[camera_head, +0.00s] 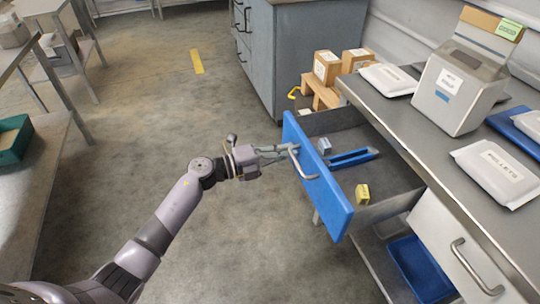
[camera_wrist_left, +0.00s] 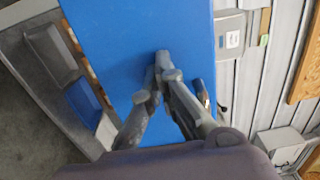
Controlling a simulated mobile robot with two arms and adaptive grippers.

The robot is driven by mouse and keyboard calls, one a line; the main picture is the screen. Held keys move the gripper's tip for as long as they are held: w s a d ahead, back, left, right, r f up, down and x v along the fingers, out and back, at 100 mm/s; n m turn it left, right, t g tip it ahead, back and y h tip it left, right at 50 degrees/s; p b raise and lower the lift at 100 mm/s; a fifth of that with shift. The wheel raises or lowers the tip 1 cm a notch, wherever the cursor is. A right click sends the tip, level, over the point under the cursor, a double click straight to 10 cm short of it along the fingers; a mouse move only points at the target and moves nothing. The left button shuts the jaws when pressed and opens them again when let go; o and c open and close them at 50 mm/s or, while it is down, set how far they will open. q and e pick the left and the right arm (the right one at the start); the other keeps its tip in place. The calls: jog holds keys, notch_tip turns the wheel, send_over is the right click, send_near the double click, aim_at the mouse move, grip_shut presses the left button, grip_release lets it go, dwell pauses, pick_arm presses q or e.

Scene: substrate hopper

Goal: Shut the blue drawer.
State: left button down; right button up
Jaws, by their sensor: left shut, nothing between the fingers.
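The blue drawer (camera_head: 318,180) stands pulled out from under the metal bench, its inside showing. Its blue front also fills much of the left wrist view (camera_wrist_left: 110,40). A silver bar handle (camera_head: 303,163) is on the front. My left gripper (camera_head: 292,148) is shut and empty, its fingertips at the blue front beside the handle's upper end. In the left wrist view the closed fingertips (camera_wrist_left: 162,62) lie over the blue face; I cannot tell whether they touch it. My right gripper is in neither view.
The drawer holds a blue tool (camera_head: 352,158), a yellow block (camera_head: 362,194) and a small grey item (camera_head: 324,146). The bench (camera_head: 440,135) bears a hopper (camera_head: 459,85) and white bags (camera_head: 496,172). A white drawer (camera_head: 450,240) is below. The floor left of the drawer is clear.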

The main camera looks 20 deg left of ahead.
aim_at(324, 143)
pick_arm(q)
jog(key=x, duration=0.5)
jog(key=b+x, duration=0.1)
jog(key=x, duration=0.5)
jog(key=shift+w+f+b, duration=0.1)
jog(key=shift+f+b, duration=0.05)
jog(key=shift+b, duration=0.15)
jog(key=b+x, duration=0.3)
jog(key=x, duration=0.5)
jog(key=shift+w+d, duration=0.25)
jog(key=shift+d, duration=0.05)
jog(key=shift+r, duration=0.25)
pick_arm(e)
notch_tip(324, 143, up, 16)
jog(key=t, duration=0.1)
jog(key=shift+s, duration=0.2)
pick_arm(q)
jog(key=shift+r, duration=0.15)
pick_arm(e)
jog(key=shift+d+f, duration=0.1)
